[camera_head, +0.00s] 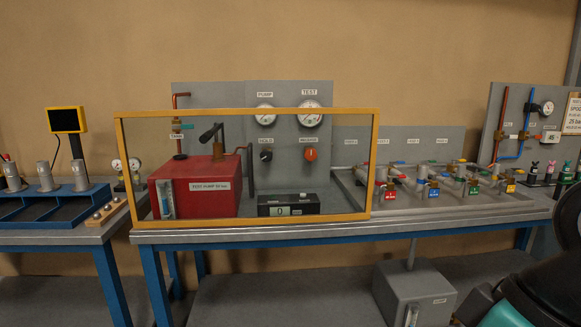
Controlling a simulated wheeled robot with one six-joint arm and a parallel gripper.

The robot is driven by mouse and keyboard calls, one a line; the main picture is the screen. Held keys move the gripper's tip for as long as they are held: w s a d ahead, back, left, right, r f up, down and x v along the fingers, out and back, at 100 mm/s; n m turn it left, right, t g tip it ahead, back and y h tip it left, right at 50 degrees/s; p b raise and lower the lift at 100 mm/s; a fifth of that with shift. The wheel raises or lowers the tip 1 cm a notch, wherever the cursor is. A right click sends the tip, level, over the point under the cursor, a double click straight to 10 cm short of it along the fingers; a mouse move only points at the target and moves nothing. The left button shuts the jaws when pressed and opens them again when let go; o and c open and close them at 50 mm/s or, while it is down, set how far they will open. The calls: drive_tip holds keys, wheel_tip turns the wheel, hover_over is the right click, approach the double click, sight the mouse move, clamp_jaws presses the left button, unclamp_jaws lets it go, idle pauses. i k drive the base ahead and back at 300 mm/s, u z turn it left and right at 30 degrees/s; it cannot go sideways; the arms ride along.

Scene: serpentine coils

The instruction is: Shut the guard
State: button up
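The guard (190,112) is a clear panel in a yellow frame. It stands upright along the front of the bench (440,228), in front of the red test pump (195,192) and a black readout box showing 0 (289,205). Its top bar spans a little wider than its bottom bar, which lies close to the bench's front edge. I cannot tell from this view whether it is latched. My gripper's fingers do not show; only dark and teal parts of my own body show at the lower right.
Behind the guard is a grey panel (210,97) with gauges and knobs. Right of it stands a tray of valves with coloured tags (420,190). A blue rack (50,207) is at the left. A grey box (412,290) stands under the bench.

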sight(118, 115)
drive_tip(key=z, duration=0.25)
drive_tip(key=i, duration=0.75)
drive_tip(key=u, duration=1.15)
